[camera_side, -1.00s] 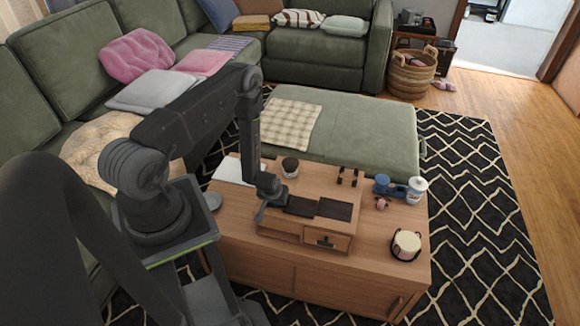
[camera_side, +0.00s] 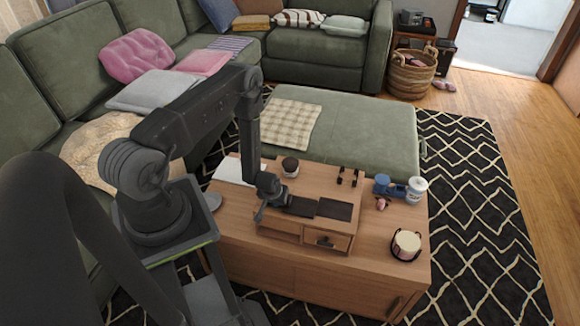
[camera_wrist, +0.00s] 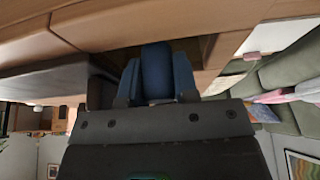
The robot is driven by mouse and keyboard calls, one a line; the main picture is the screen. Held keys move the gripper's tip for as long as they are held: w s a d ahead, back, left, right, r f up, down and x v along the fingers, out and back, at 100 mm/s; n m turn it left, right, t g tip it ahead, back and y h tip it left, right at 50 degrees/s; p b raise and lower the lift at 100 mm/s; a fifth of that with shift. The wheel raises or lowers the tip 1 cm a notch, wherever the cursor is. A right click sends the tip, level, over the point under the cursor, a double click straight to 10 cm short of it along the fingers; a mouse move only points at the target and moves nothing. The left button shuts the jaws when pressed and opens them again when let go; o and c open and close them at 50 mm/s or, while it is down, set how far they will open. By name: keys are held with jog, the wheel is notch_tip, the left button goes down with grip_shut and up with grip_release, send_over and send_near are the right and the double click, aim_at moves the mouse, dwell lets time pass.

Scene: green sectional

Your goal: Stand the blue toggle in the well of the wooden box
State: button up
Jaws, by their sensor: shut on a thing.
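In the wrist view my gripper (camera_wrist: 157,88) is shut on the blue toggle (camera_wrist: 157,66), which sits between the two fingers. The toggle's far end lies against a dark opening in the wood. I cannot tell whether it is inside the well. The toggle is too small and hidden to make out in the side view.
On the table (camera_side: 235,212), a dark-topped jar (camera_side: 290,166) stands behind the box. A blue object (camera_side: 382,184), a white cup (camera_side: 417,189) and a cream-topped round container (camera_side: 406,243) stand to the right. The table between box and round container is clear.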

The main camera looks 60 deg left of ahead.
aim_at(276, 207)
jog(key=o, duration=0.8)
jog(key=f, duration=0.4)
jog(key=shift+s+f, duration=0.2)
jog(key=shift+o, duration=0.2)
jog(key=shift+w+r, duration=0.15)
jog(key=shift+r, duration=1.9)
jog(key=shift+o, duration=1.1)
jog(key=shift+r, duration=2.4)
